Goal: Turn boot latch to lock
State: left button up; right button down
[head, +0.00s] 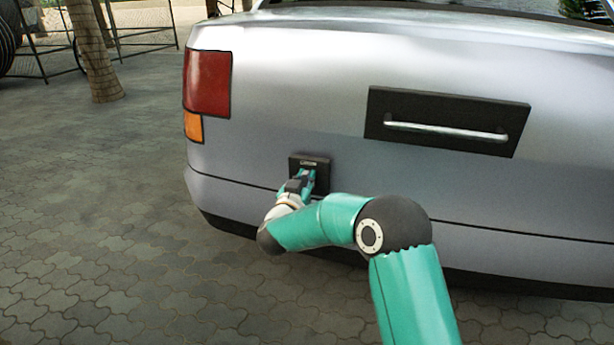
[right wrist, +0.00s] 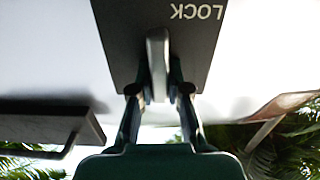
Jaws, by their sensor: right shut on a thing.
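The boot latch is a small dark plate (head: 322,163) on the silver car's rear, below the red tail light. In the right wrist view the plate (right wrist: 110,30) fills the top middle and carries the word LOCK, upside down. A light grey latch lever (right wrist: 158,62) stands out from the plate, pointing along the picture's vertical, beside the word. My right gripper (head: 307,176) is at the plate, and in the right wrist view its two fingers (right wrist: 160,92) are shut on the lever, one on each side. My left gripper is not in view.
A dark panel with a silver bar handle (head: 446,131) is on the boot to the right of the latch. The red tail light (head: 207,83) is up and left. Paved ground (head: 90,220) lies open at the left, with a tree trunk (head: 93,55) farther back.

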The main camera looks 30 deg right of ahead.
jog(key=shift+w+a+f+n+p, duration=0.2)
jog(key=shift+a+f+n+p, duration=0.1)
jog(key=shift+n+p, duration=2.55)
jog(key=shift+w+a+f+n+p, duration=0.25)
jog(key=shift+a+f+n+p, duration=0.1)
jog(key=shift+n+p, duration=2.5)
jog(key=shift+w+a+f+n+p, duration=0.2)
jog(key=shift+a+f+n+p, duration=0.1)
jog(key=shift+n+p, duration=2.55)
jog(key=shift+f+n+b, duration=0.1)
jog(key=shift+n+b, duration=0.25)
jog(key=shift+n, duration=0.2)
jog(key=c, duration=1.3)
grip_release()
jog(key=shift+o, duration=0.9)
jog(key=shift+d, duration=0.15)
jog(key=shift+d, duration=0.1)
jog(key=shift+s, duration=0.1)
